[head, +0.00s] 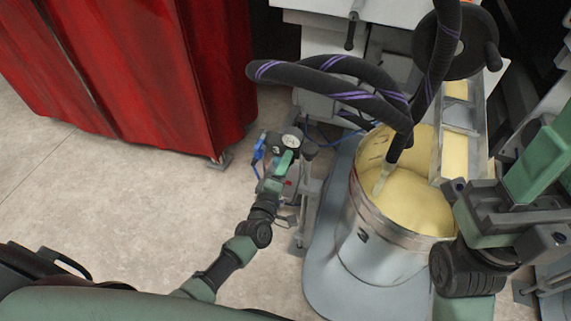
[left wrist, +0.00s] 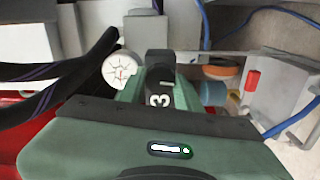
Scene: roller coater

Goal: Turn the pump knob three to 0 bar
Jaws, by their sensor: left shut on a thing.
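The pump knob three is a black knob (left wrist: 159,62) with a white "3" below it in the left wrist view. My left gripper (head: 281,162) is shut on this knob, which it mostly hides in the head view. The round white pressure gauge (head: 291,140) sits just beyond the gripper. It also shows left of the knob in the left wrist view (left wrist: 121,70), but its reading is too small to tell. My right gripper (head: 510,205) is at the right of the head view, above and beside the bucket. Its jaw opening is unclear.
A metal bucket marked 3 (head: 375,245) with yellow contents stands right of the knob, with thick black hoses (head: 335,85) above it. A red curtain (head: 150,80) hangs at the left. The floor (head: 120,190) before it is clear.

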